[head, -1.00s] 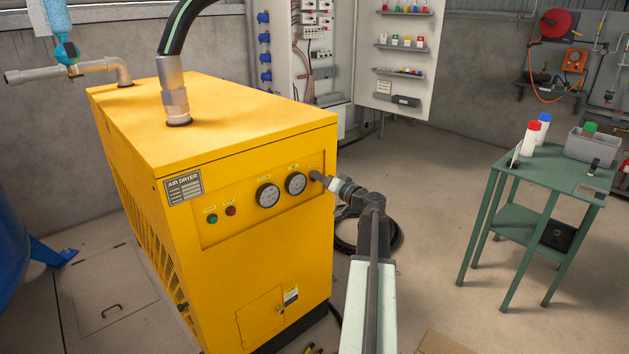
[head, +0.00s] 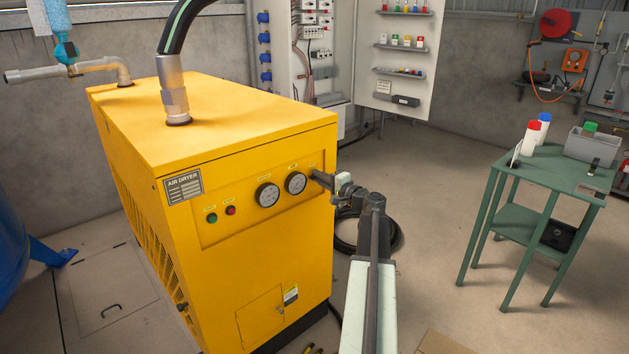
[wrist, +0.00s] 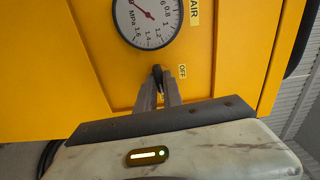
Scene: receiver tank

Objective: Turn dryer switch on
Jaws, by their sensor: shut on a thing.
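The yellow air dryer (head: 235,240) stands at the left centre in the head view, with its control panel facing front right. My gripper (head: 318,176) is at the right end of that panel, just right of the two gauges. In the wrist view, my gripper (wrist: 162,92) is shut on the small dark switch (wrist: 157,76), which sits beside a yellow OFF label (wrist: 182,71). The fingers stand on either side of the switch knob. In the head view my gripper hides the switch. The knob's exact angle is hard to tell.
A pressure gauge (wrist: 146,20) is close to the gripper. Green and red buttons (head: 221,214) are further left on the panel. A green table (head: 555,170) stands to the right. A black hose (head: 365,240) lies on the floor behind my arm. Open floor lies between dryer and table.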

